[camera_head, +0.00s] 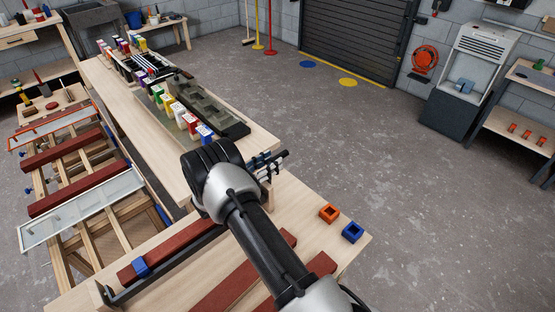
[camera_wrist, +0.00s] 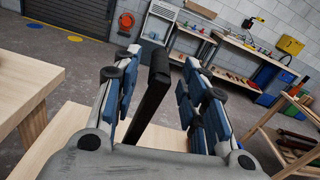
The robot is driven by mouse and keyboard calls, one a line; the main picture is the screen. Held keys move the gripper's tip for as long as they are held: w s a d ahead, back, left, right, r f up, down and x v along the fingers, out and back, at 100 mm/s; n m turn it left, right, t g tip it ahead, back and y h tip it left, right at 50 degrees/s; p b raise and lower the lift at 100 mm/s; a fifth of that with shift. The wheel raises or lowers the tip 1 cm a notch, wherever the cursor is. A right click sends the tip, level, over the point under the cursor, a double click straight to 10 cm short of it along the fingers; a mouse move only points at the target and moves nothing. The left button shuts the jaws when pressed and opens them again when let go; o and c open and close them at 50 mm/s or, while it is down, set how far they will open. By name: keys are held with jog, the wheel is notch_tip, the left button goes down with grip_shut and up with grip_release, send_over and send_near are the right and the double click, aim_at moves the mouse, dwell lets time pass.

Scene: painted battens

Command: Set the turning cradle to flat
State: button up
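The turning cradle appears to be the long dark rail (camera_head: 170,269) at the lower left of the near bench in the head view. A dark red batten (camera_head: 185,251) lies along it, with a blue clamp (camera_head: 140,267) on it. My arm hides its right end, and I cannot tell its exact tilt. My gripper (camera_head: 268,166) is above the bench beyond that end. In the wrist view my gripper (camera_wrist: 160,70) is open, its blue-padded fingers apart on both sides of a black bar (camera_wrist: 158,75). A gap shows beside the bar; the bar's link to the cradle is hidden.
The near bench (camera_head: 300,200) holds more red battens (camera_head: 240,281), an orange block (camera_head: 329,213) and a blue block (camera_head: 352,232). A drying rack (camera_head: 80,210) stands left.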

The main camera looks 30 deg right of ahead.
aim_at(289, 151)
jog(key=shift+w+d, duration=0.15)
jog(key=shift+d, duration=0.75)
jog(key=shift+w+d, duration=0.1)
jog(key=shift+d, duration=0.75)
jog(key=shift+c, duration=0.5)
grip_shut()
